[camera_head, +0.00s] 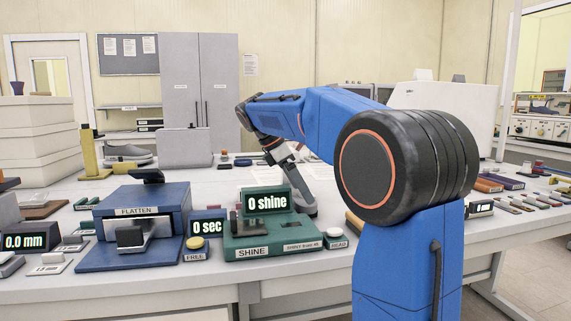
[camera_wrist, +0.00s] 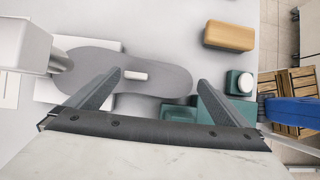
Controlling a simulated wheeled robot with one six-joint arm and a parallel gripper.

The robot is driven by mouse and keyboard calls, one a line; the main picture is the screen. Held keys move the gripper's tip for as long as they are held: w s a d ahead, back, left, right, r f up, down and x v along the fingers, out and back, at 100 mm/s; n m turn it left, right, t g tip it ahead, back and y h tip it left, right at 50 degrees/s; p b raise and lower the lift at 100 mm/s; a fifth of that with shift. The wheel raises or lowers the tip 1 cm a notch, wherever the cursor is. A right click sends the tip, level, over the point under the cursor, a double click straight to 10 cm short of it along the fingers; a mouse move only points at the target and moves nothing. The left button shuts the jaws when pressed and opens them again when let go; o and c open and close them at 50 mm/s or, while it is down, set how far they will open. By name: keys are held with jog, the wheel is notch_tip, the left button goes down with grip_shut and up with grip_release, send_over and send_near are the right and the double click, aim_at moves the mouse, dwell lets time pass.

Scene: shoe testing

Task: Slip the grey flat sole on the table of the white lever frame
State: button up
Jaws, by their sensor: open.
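In the wrist view, a grey, flat, rounded sole shape (camera_wrist: 165,77) lies below my gripper, with a small white block (camera_wrist: 135,75) on its top. My gripper (camera_wrist: 159,79) is open, one finger over the sole and the other beyond its right end; nothing is held. A white piece with a grey round end (camera_wrist: 24,44) stands at the sole's left end; I cannot tell if it belongs to the white lever frame. In the head view my gripper (camera_head: 298,190) points down behind the green shine tester (camera_head: 258,235), and the sole is not clear there.
In the wrist view a tan block (camera_wrist: 229,36) and a green block with a white button (camera_wrist: 240,82) lie right of the sole. In the head view the blue platen press (camera_head: 140,215) and a yellow button (camera_head: 195,242) crowd the front left. Small samples line the right.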

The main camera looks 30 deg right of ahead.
jog(key=v, duration=1.6)
